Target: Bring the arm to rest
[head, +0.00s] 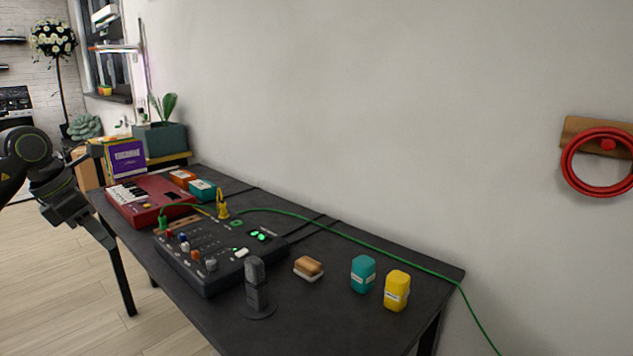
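My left arm comes in from the left edge in the head view. Its dark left gripper (92,205) is beside the left end of the black table (385,333), near the red keyboard (150,202). Two dark finger parts look spread apart, one up by the boxes and one low over the floor. I see nothing held between them. My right arm and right gripper are not in view.
A black mixer (205,262) with a green cable (350,239), a microphone (256,285), a brush-like block (308,268), a teal container (362,274) and a yellow container (397,290) stand on the table. A purple box (126,158) is behind the keyboard. Floor is clear at lower left.

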